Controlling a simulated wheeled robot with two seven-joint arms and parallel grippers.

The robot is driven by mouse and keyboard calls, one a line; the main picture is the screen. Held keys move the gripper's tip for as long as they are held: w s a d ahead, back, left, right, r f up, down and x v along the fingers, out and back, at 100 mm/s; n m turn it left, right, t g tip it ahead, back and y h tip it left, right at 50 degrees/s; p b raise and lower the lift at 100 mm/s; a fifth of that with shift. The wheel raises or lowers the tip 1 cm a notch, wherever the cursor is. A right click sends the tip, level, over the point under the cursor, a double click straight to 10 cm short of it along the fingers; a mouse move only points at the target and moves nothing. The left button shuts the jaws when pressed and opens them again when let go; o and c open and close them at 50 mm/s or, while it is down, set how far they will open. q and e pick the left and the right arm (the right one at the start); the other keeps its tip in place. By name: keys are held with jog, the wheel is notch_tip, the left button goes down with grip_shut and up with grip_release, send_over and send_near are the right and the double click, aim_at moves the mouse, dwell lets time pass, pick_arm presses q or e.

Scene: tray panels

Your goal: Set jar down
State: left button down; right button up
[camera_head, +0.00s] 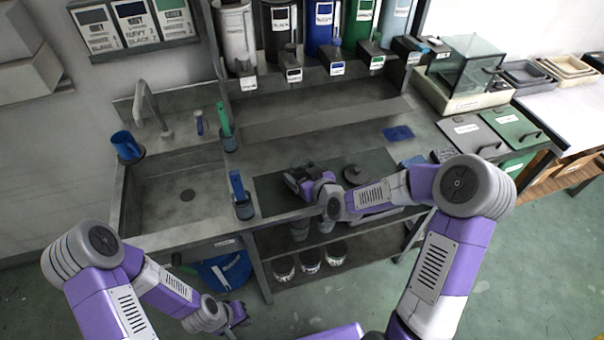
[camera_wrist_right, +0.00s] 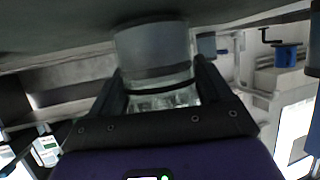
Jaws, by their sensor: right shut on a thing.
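The jar (camera_wrist_right: 155,50) is a clear cylinder with a grey band, seen between the dark fingers of my right gripper (camera_wrist_right: 158,85) in the wrist view. The gripper is shut on it. Its end at the top of that view is at or very near a dark surface; I cannot tell whether it touches. In the head view my right gripper (camera_head: 302,180) is low over the dark mat (camera_head: 270,192) on the counter and mostly hides the jar. My left gripper (camera_head: 236,315) hangs low in front of the counter, and its fingers are too small to read.
A dark round lid (camera_head: 355,174) lies on the mat right of my right gripper. A holder with a blue-handled tool (camera_head: 242,208) stands left of the mat. The sink (camera_head: 180,190) is further left. Several jars (camera_head: 310,261) stand on the shelf below. Dispensers line the back.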

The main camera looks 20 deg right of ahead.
jog(key=shift+f, duration=0.15)
jog(key=o, duration=1.4)
jog(key=shift+r, duration=0.25)
jog(key=p+v, duration=0.1)
jog(key=v, duration=0.8)
jog(key=shift+d+p, duration=0.1)
jog(key=shift+p, duration=0.25)
jog(key=shift+s+d+r+b, duration=0.15)
jog(key=shift+s+b, duration=0.3)
jog(key=shift+b, duration=0.65)
jog(key=shift+b+v, duration=0.95)
jog(key=shift+b, duration=0.05)
